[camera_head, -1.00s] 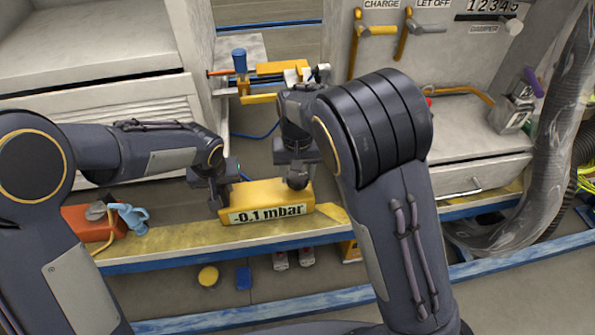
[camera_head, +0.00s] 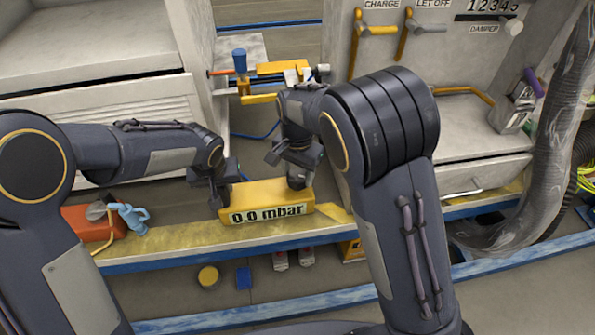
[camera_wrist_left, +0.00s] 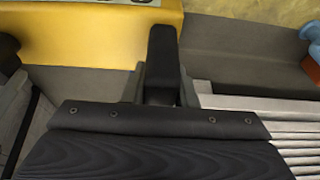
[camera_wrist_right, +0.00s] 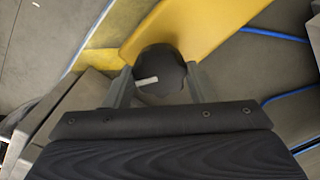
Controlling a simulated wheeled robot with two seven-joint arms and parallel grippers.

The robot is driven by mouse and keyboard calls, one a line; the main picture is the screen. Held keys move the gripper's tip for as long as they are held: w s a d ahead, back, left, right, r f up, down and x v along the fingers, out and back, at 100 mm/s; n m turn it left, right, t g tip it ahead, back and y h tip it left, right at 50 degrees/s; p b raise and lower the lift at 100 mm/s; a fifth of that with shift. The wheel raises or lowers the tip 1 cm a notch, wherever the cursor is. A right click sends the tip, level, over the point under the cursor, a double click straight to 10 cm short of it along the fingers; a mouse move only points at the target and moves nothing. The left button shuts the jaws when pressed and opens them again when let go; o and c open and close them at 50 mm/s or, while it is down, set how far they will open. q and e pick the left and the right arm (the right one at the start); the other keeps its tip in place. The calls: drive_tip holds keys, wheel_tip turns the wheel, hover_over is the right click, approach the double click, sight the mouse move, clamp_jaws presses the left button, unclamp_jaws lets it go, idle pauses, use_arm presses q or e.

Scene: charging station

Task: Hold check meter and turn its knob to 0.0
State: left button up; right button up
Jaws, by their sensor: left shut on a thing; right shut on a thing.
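The yellow check meter (camera_head: 262,196) lies on the yellow-topped ledge in the head view, its display reading 0.0 mbar. My left gripper (camera_head: 222,200) is shut on the meter's left end; the left wrist view shows a dark finger (camera_wrist_left: 165,62) against the yellow body (camera_wrist_left: 90,32). My right gripper (camera_head: 298,182) is at the right part of the meter's top. In the right wrist view its two fingers (camera_wrist_right: 160,85) are shut on the round black knob (camera_wrist_right: 160,68), which has a white pointer mark. In the head view the knob is mostly hidden by the gripper.
An orange box (camera_head: 90,224) with a light-blue item (camera_head: 132,216) sits on the ledge (camera_head: 190,238) to the left. A blue-handled tool (camera_head: 240,62) and yellow parts are behind. A grey drawer unit (camera_head: 480,182) and a thick hose (camera_head: 550,150) stand at right.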

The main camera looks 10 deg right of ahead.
sight(298, 175)
idle(0.4)
drive_tip(key=o, duration=1)
drive_tip(key=shift+r, duration=0.15)
wheel_tip(298, 175, up, 12)
drive_tip(key=shift+f, duration=0.1)
use_arm(q)
drive_tip(key=o, duration=1)
drive_tip(key=shift+c, duration=0.2)
